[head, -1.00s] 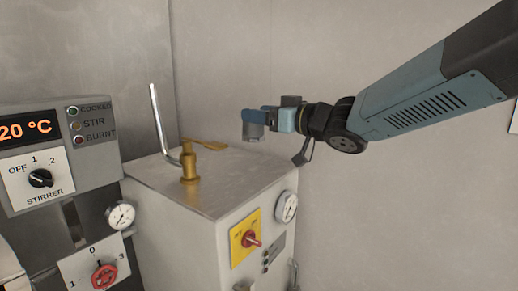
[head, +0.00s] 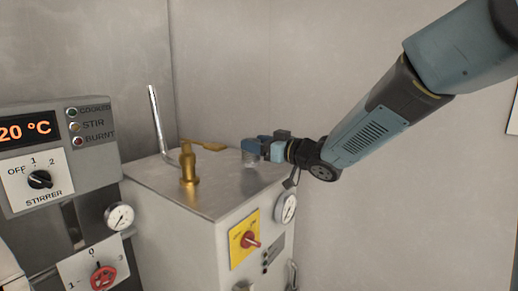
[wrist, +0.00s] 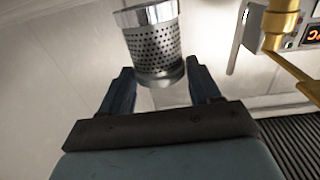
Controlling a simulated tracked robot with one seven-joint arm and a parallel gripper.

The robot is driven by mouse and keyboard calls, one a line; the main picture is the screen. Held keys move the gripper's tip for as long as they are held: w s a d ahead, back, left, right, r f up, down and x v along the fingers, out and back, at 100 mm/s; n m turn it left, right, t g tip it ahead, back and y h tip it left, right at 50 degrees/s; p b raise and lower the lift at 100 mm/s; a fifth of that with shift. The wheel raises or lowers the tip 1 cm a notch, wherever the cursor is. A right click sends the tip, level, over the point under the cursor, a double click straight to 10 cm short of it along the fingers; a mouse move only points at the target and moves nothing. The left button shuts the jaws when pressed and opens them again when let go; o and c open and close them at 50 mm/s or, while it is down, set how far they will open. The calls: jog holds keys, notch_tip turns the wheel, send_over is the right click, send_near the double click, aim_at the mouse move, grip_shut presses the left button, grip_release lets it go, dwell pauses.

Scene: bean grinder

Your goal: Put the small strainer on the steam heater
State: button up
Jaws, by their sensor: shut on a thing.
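The small strainer (wrist: 155,48), a perforated metal cylinder with a smooth rim, is between the fingers of my gripper (wrist: 160,72) in the wrist view. My gripper (head: 252,145) is shut on it. In the head view, the strainer (head: 250,158) shows just below the blue fingers, partly hidden by them. It appears over the back right part of the flat metal top of the steam heater (head: 217,196). I cannot tell whether its bottom touches the top.
A brass valve (head: 189,168) and an upright bent metal pipe (head: 157,125) stand on the heater top, left of my gripper. The stirrer panel (head: 60,150) is at left. The top's front is clear.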

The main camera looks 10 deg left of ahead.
jog(key=shift+f, duration=0.6)
jog(key=o, duration=1.1)
jog(key=shift+f, duration=0.1)
